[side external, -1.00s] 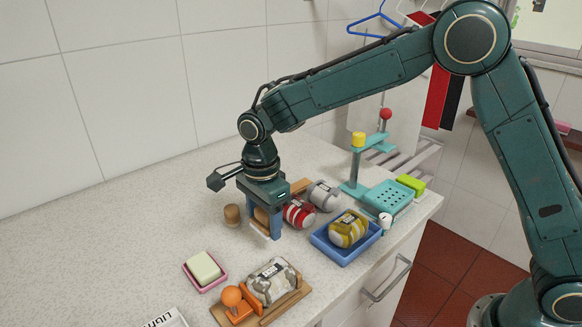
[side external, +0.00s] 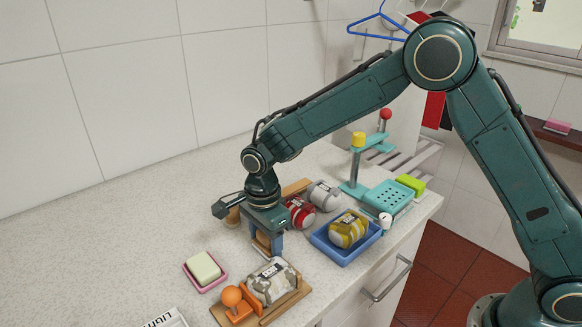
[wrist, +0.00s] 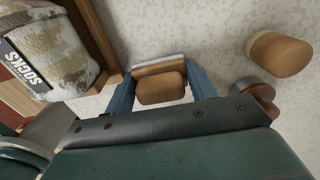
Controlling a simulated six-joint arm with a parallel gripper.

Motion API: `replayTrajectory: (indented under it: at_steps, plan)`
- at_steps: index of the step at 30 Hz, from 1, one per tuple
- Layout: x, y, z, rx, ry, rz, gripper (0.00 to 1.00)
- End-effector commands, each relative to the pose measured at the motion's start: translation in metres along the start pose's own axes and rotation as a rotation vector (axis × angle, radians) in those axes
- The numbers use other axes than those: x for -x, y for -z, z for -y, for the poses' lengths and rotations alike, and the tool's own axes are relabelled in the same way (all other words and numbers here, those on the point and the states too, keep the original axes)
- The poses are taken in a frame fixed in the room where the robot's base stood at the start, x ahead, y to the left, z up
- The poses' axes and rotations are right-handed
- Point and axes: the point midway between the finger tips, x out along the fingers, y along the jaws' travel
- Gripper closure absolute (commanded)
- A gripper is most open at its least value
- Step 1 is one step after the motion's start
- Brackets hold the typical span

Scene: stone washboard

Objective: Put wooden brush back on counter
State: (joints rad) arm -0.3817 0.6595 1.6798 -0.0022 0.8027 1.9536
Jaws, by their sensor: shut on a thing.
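The wooden brush (wrist: 160,88), a brown block with a pale bristle edge, sits between my gripper's (wrist: 163,85) two blue fingers in the wrist view. My gripper (side external: 265,245) is shut on it. In the side view the brush (side external: 262,241) is partly hidden by the fingers, low over the speckled counter (side external: 120,240). I cannot tell whether its bristles touch the counter.
A camouflage sock bundle (side external: 272,280) on a wooden board with an orange ball lies just in front. A pink soap dish (side external: 205,272) is left. A wooden cylinder (wrist: 280,55), a red bundle (side external: 300,211) and a blue tray (side external: 345,252) are close by.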

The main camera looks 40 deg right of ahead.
Motion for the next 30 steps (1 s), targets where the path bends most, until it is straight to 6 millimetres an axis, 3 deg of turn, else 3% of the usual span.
replayTrajectory:
  at_steps: [9,10,11,23,30]
  plan:
    - [-0.003,0.000,0.000,0.000,0.000,0.000,0.69]
    - [-0.003,0.000,0.000,0.000,0.000,0.000,0.41]
    - [-0.002,0.000,0.000,0.000,0.000,0.000,0.35]
    - [0.000,0.000,0.000,0.000,0.001,0.001,0.35]
    - [0.018,0.000,0.001,0.000,0.004,0.002,0.35]
